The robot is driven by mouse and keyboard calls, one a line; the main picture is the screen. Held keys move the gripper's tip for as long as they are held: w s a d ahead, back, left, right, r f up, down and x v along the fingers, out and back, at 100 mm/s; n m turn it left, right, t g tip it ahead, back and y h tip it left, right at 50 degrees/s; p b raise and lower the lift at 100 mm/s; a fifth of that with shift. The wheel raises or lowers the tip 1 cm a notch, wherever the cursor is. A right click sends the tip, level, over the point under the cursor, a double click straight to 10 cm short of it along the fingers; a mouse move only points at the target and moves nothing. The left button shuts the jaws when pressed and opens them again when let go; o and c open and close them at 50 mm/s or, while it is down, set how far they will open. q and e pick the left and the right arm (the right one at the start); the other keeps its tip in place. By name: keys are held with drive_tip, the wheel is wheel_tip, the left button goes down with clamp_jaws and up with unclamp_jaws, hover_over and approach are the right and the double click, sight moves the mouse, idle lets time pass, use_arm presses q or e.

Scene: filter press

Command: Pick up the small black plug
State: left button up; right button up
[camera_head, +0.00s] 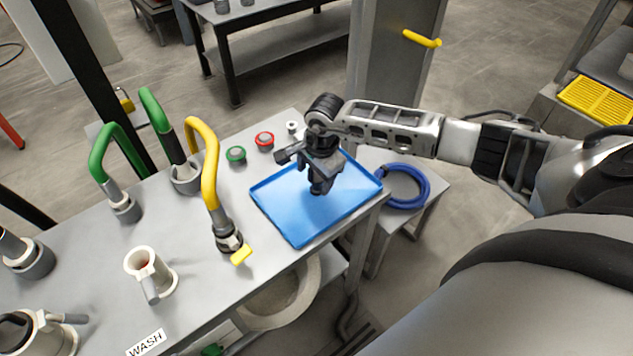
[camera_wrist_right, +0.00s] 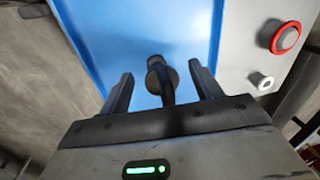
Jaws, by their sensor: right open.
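The small black plug (camera_wrist_right: 154,79) shows in the right wrist view against the blue tray (camera_head: 283,226). It has a dark round flange and a narrower stem. My right gripper (camera_wrist_right: 161,72) is open, with one finger on each side of the plug; a gap shows between the plug and both fingers. In the head view my right gripper (camera_head: 320,188) points down over the middle of the tray, and it mostly hides the plug there. I cannot tell how high the fingertips are above the tray. My left gripper is not in view.
A red button (camera_head: 265,140), a green button (camera_head: 236,155) and a small white ring (camera_head: 292,127) sit behind the tray. A yellow hose (camera_head: 208,170) and two green hoses stand left on the grey table (camera_head: 190,250). A blue coil (camera_head: 408,187) lies on a lower stand at right.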

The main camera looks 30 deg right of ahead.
drive_tip(key=c, duration=1)
drive_tip(key=shift+r, duration=0.1)
drive_tip(key=shift+c, duration=0.2)
